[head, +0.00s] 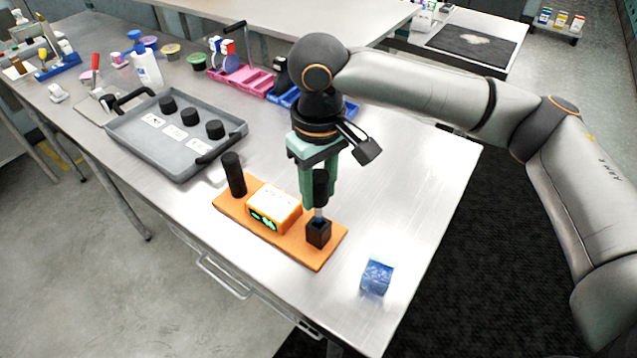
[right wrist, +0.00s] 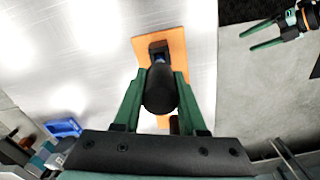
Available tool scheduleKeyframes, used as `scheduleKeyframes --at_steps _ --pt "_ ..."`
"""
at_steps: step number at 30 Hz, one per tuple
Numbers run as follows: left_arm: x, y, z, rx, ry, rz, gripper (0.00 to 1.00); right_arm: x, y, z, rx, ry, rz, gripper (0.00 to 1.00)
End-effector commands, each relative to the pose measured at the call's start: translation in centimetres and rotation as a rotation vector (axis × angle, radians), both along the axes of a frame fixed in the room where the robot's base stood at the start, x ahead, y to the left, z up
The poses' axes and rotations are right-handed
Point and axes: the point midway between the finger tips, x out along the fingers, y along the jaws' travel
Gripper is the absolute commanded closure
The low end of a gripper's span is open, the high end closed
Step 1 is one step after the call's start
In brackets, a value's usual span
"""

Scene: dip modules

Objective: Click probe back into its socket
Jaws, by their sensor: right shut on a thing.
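My right gripper (head: 318,190) is shut on the black handle of the probe (head: 320,183), upright over the right end of the orange board (head: 280,240). The probe's pale lower shaft meets the top of the black square socket (head: 318,233); how deep it sits I cannot tell. In the right wrist view, the probe (right wrist: 160,90) is between the green fingers of the right gripper (right wrist: 160,82), with the socket (right wrist: 158,47) just beyond its tip. My left gripper (right wrist: 247,38) shows there at the upper right, fingers apart and empty.
An orange box with a green display (head: 273,208) and a black cylinder (head: 233,174) stand on the board. A blue translucent cube (head: 377,276) lies to the right. A grey tray (head: 150,158) with black knobs is at the left. The table's near edge is close to the board.

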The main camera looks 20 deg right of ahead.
Motion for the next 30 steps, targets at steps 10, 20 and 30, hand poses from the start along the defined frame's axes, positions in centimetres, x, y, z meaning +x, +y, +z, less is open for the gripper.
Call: scheduleKeyframes --at_steps 10,20,30 --pt "-0.01 0.00 0.17 0.000 0.000 0.000 0.21 0.00 -0.01 -0.08 0.000 0.000 0.000 1.00" --pt "-0.01 0.00 0.30 0.000 0.000 0.000 0.21 0.00 -0.01 -0.09 0.000 0.000 0.000 1.00" --pt "-0.02 0.00 1.00 0.000 0.000 0.000 0.21 0.00 0.02 -0.55 0.001 0.000 0.000 1.00"
